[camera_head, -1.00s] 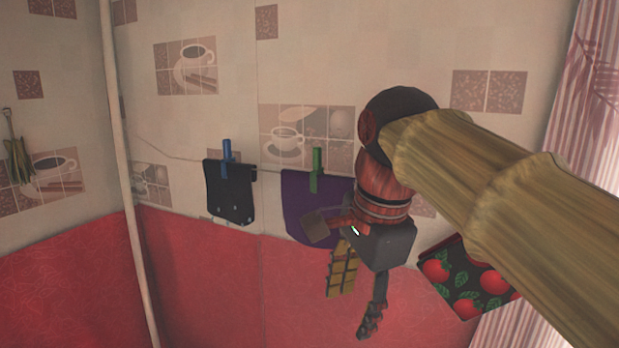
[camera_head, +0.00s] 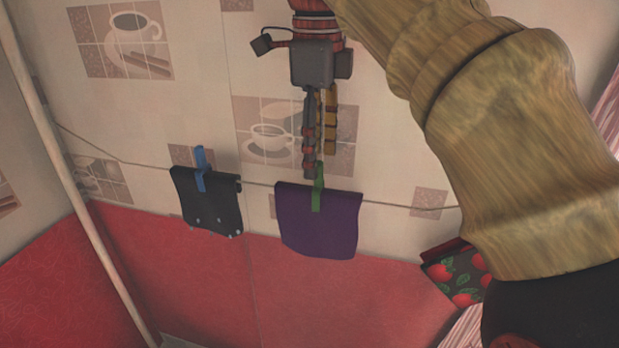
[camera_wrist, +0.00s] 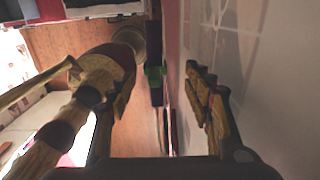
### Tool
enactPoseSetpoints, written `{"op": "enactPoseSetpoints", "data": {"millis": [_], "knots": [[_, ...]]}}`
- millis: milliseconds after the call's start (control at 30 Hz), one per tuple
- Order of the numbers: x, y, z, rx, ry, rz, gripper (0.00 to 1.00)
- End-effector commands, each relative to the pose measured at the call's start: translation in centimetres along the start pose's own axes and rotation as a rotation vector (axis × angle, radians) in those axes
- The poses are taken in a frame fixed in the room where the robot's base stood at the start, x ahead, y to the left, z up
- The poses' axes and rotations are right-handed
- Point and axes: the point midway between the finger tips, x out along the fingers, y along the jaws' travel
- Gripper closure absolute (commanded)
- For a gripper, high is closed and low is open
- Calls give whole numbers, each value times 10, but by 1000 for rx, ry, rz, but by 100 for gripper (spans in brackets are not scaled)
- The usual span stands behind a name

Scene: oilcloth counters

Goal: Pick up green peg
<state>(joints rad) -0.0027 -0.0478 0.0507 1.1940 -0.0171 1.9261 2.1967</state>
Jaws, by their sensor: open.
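The green peg (camera_head: 317,192) stands upright on the line, clipped over the top edge of a purple cloth (camera_head: 322,232). In the wrist view the green peg (camera_wrist: 155,74) shows end-on, small, between my fingers and ahead of them. My gripper (camera_head: 317,165) is open and points down in the head view, just above the peg, its fingertips overlapping the peg's top in the picture. In the wrist view one finger of my gripper (camera_wrist: 160,80) is at the right by the wall and the other at the left. Whether a finger touches the peg cannot be told.
A thin line (camera_head: 400,207) runs along the tiled wall. A blue peg (camera_head: 200,170) holds a black cloth (camera_head: 208,208) to the left. A red strawberry-patterned thing (camera_head: 458,275) is at the right, partly behind my arm. A pale pole (camera_head: 70,170) stands at the left.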

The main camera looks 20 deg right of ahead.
Motion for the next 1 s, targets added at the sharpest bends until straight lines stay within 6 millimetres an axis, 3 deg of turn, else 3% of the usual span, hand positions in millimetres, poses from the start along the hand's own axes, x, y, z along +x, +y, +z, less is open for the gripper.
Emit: {"op": "enactPoseSetpoints", "data": {"millis": [600,867,1000], "knots": [[68,4,-4,-1,-2,-2,49],[72,4,-3,-1,-2,-3,49],[72,4,-3,-1,-2,-3,57]]}}
